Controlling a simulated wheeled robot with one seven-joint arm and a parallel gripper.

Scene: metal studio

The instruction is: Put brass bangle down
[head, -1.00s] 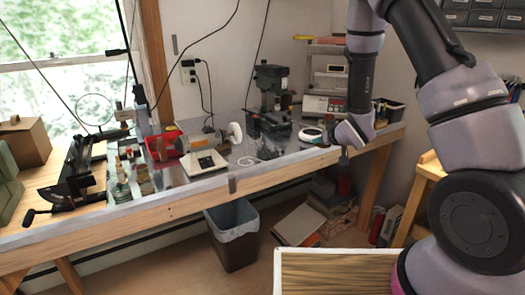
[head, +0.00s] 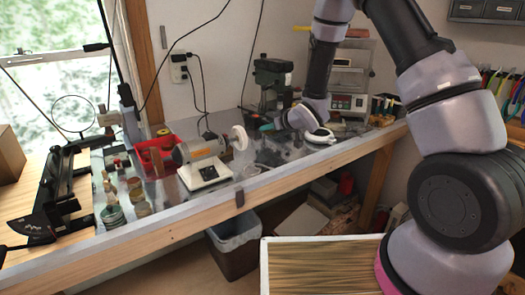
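My gripper (head: 282,122) is at the end of my arm, low over the back right part of the workbench (head: 238,197). It is small here and partly hidden by my wrist, so I cannot tell whether its fingers are open or shut. I cannot make out the brass bangle in the head view, neither at the gripper nor on the bench.
A white round device (head: 320,137) is close by my wrist. A drill press (head: 272,82) stands behind it. A polishing motor (head: 205,160), a red bin (head: 154,152) and several small jars (head: 112,215) are further left. A waste bin (head: 235,245) stands under the bench.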

